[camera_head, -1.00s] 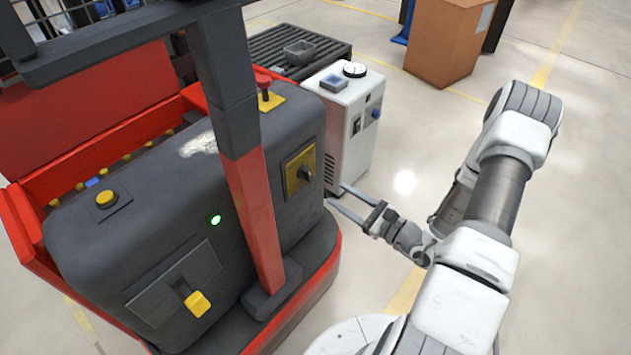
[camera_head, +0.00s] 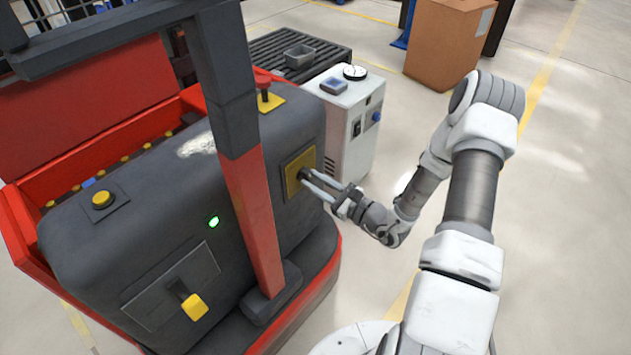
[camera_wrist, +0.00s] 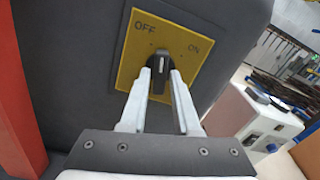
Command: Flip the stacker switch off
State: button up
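The stacker (camera_head: 150,235) is a dark grey and red machine on the left in the head view. Its switch is a black knob (camera_wrist: 158,72) on a yellow plate (camera_wrist: 175,37) marked OFF at the upper left and ON at the right. The same plate (camera_head: 292,172) faces my arm in the head view. My gripper (camera_wrist: 161,77) is open, with its fingertips on either side of the knob. I cannot tell whether the fingers touch it. The direction of the knob is hard to read behind the fingers. A green light (camera_head: 213,221) glows on the stacker.
A white cabinet (camera_head: 362,150) with a gauge stands just behind the switch. A red mast post (camera_head: 252,215) rises left of the plate. A red mushroom button (camera_head: 263,82) is on top. A cardboard box (camera_head: 447,45) stands farther back. The floor at right is clear.

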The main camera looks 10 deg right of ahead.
grip_shut()
jog(key=n+b, duration=0.1)
jog(key=n, duration=0.4)
dwell(0.4)
jog(key=shift+o, duration=2)
grip_release()
jog(key=shift+d, duration=0.1)
jog(key=p+v, duration=0.2)
jog(key=v, duration=1.5)
jog(key=shift+s, duration=0.15)
